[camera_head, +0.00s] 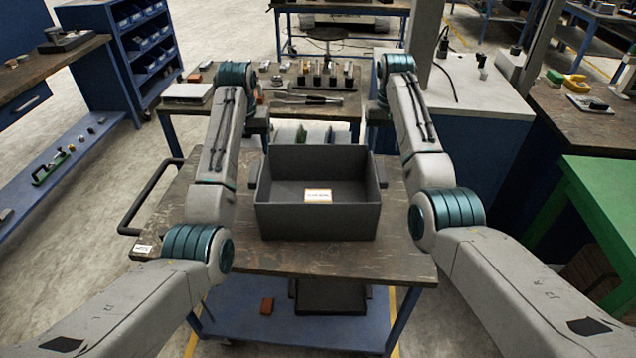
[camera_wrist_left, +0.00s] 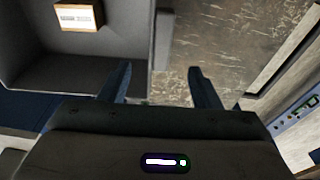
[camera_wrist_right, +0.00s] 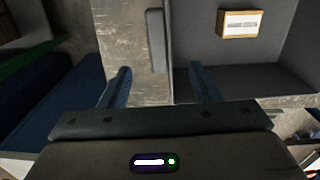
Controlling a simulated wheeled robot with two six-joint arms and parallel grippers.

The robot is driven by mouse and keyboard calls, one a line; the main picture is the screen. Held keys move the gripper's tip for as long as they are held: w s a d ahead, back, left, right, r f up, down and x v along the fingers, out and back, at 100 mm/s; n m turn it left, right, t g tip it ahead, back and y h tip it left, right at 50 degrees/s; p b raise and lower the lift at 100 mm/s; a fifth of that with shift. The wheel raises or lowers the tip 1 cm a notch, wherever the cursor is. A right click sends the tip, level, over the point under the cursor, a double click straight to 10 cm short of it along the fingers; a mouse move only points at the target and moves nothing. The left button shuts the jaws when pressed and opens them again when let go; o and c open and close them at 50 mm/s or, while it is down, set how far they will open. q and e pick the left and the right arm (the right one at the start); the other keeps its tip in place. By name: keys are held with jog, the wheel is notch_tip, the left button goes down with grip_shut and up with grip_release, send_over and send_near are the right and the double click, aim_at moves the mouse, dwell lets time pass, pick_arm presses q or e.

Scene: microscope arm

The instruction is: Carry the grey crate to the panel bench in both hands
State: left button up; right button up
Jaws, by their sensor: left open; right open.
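The grey crate (camera_head: 318,222) stands upright on the dark top of a cart (camera_head: 200,262). A small box with a white label (camera_head: 318,196) lies inside it; it also shows in the left wrist view (camera_wrist_left: 78,17) and right wrist view (camera_wrist_right: 240,23). My left gripper (camera_wrist_left: 160,86) is open, its fingers on either side of the crate's side wall and handle (camera_wrist_left: 162,40). My right gripper (camera_wrist_right: 162,86) is open at the opposite wall and handle (camera_wrist_right: 155,40), a finger on each side. Neither grips. I cannot tell which bench is the panel bench.
A bench with several small parts (camera_head: 345,112) stands behind the cart. A pale-topped counter (camera_head: 480,95) is at the right, and a green table (camera_head: 605,190) is nearer. A blue bin rack (camera_head: 130,55) stands at the left. Floor is clear left of the cart.

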aim_at(256, 170)
pick_arm(q)
jog(key=shift+w, duration=0.1)
pick_arm(e)
jog(key=shift+w, duration=0.1)
pick_arm(q)
jog(key=f, duration=0.6)
jog(key=w+f, duration=0.1)
jog(key=f, duration=0.3)
jog(key=shift+f, duration=0.1)
pick_arm(e)
jog(key=f, duration=1)
jog(key=shift+s+f, duration=0.15)
jog(key=shift+s, duration=0.15)
pick_arm(q)
grip_shut()
pick_arm(e)
grip_shut()
